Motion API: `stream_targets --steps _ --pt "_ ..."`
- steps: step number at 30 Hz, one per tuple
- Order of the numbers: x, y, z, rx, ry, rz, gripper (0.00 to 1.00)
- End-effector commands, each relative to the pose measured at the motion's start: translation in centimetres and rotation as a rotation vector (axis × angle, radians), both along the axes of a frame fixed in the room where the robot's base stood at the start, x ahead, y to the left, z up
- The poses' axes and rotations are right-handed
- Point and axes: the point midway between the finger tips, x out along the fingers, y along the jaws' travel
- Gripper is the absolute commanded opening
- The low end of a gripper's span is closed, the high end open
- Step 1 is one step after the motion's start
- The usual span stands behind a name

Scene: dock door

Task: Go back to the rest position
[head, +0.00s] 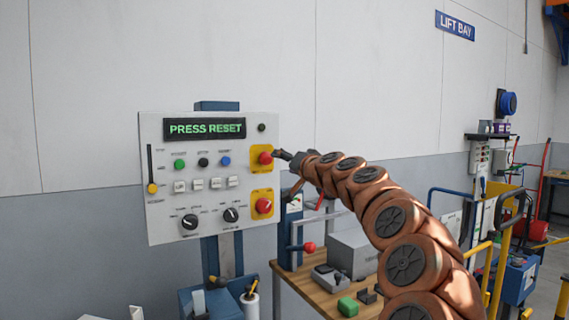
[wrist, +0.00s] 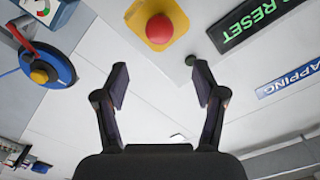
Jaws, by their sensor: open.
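My gripper (head: 285,156) is at the end of my raised copper-coloured arm, close to the right edge of a white control panel (head: 158,225). In the head view its tip appears near the upper red mushroom button (head: 265,158) on a yellow plate; whether it touches cannot be told there. In the wrist view my gripper (wrist: 160,88) is open, with nothing between its fingers. A red button on a yellow plate (wrist: 160,28) shows beyond the fingertips, apart from them. The panel's display (head: 205,128) reads PRESS RESET in green.
A lower red button (head: 263,206) sits on the panel. Below my arm, a wooden bench (head: 318,300) holds a grey box (head: 352,253), a green block (head: 348,306) and a red-knobbed lever device (head: 309,247). Yellow rails (head: 500,265) stand at the right.

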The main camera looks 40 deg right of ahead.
Motion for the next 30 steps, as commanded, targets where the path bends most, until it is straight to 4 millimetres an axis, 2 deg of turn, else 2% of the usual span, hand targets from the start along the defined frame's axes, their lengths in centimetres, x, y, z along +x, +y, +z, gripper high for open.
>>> stream_targets --steps 15,17,19,20,23,26,27,30 --pt "0.0 0.0 -0.1 0.001 0.001 0.001 0.7" --pt "0.0 0.3 -0.1 0.0 0.004 0.006 0.7" --pt "0.1 1.4 -0.1 -0.004 0.014 0.026 0.7" --pt "0.2 2.2 -0.2 -0.006 0.022 0.041 0.7" --pt "0.4 6.5 -0.8 -0.023 0.07 0.122 0.7" --pt "0.0 12.2 -1.7 -0.051 0.136 0.223 0.7" --pt "-0.4 14.7 -2.4 -0.064 0.169 0.268 0.7" --pt "-1.9 20.4 -4.4 -0.098 0.259 0.372 0.7"
